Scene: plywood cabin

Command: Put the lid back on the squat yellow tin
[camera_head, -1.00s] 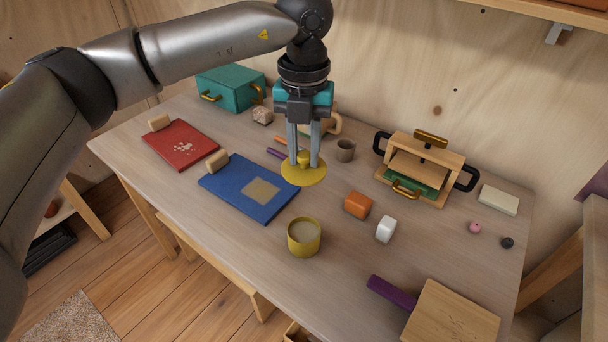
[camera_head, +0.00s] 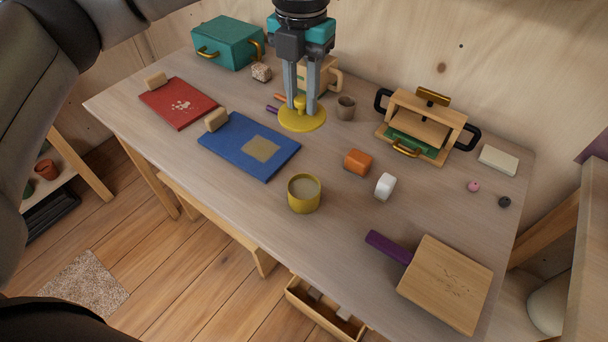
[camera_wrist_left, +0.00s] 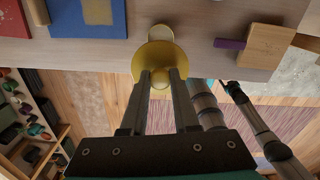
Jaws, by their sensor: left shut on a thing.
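The squat yellow tin (camera_head: 304,204) stands upright and open on the table, with pale contents inside. My left gripper (camera_head: 301,106) points down and is shut on the knob of the round yellow lid (camera_head: 302,121). It holds the lid apart from the tin, higher in the head view and beyond the tin. In the left wrist view the lid (camera_wrist_left: 160,62) sits at the fingertips (camera_wrist_left: 161,78) and partly covers a pale round shape that looks like the tin. My right gripper is not in view.
A blue board (camera_head: 225,155) lies left of the tin. An orange block (camera_head: 358,162) and a white piece (camera_head: 385,187) stand to its right. A grey cup (camera_head: 346,108) is beside the lid. A wooden board (camera_head: 447,283) lies front right. The table around the tin is clear.

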